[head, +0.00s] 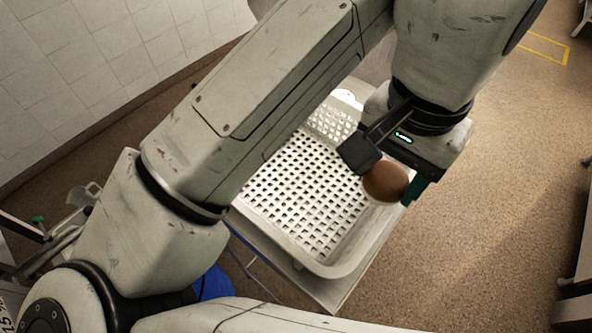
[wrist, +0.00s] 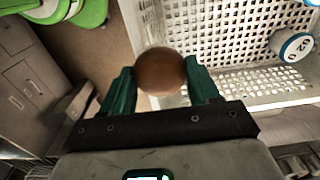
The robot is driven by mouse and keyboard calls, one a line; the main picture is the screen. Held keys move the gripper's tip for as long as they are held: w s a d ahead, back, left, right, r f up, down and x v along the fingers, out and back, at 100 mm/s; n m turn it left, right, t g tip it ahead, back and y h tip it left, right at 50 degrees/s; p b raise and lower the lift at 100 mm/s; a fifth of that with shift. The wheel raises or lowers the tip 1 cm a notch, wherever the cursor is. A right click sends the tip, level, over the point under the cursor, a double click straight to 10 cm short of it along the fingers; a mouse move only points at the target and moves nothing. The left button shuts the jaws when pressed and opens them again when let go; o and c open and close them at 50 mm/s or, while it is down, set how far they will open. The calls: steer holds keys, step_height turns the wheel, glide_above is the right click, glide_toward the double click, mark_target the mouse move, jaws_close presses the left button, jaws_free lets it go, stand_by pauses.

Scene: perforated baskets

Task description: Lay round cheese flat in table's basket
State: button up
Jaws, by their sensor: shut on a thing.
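The round cheese (head: 385,182) is a brown-orange ball-like piece, held between the fingers of my gripper (head: 388,181). In the wrist view the cheese (wrist: 161,71) sits between the two green fingertips of my gripper (wrist: 161,83), which touch its sides. The white perforated basket (head: 330,262) stands on a table (head: 335,295) below. In the head view the cheese overlaps the basket's right edge. In the wrist view the basket (wrist: 265,97) lies to the right and behind the cheese. My arm hides the basket's left part in the head view.
A white disc-like item with a blue edge (wrist: 295,47) lies in the basket in the wrist view. Green round items (wrist: 80,12) show at the top left, near grey cabinets (wrist: 22,70). Open brown floor (head: 500,190) lies right of the table. A tiled wall (head: 90,70) stands at left.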

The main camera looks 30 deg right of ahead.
steer(key=w+a+f, duration=0.2)
steer(key=w+f, duration=0.1)
steer(key=w, duration=0.3)
glide_above(313, 189)
steer(key=f, duration=0.2)
steer(key=s+f, duration=0.1)
steer(key=f, duration=0.1)
steer(key=shift+d+f, duration=0.1)
steer(key=shift+f, duration=0.05)
steer(key=f, duration=0.2)
steer(key=w+f+p, duration=0.1)
steer(key=f, duration=0.1)
steer(key=shift+w+f, duration=0.1)
steer(key=shift+f, duration=0.1)
steer(key=shift+f, duration=0.2)
steer(key=o, duration=1.2)
steer(key=shift+c, duration=0.2)
steer(key=shift+r, duration=0.1)
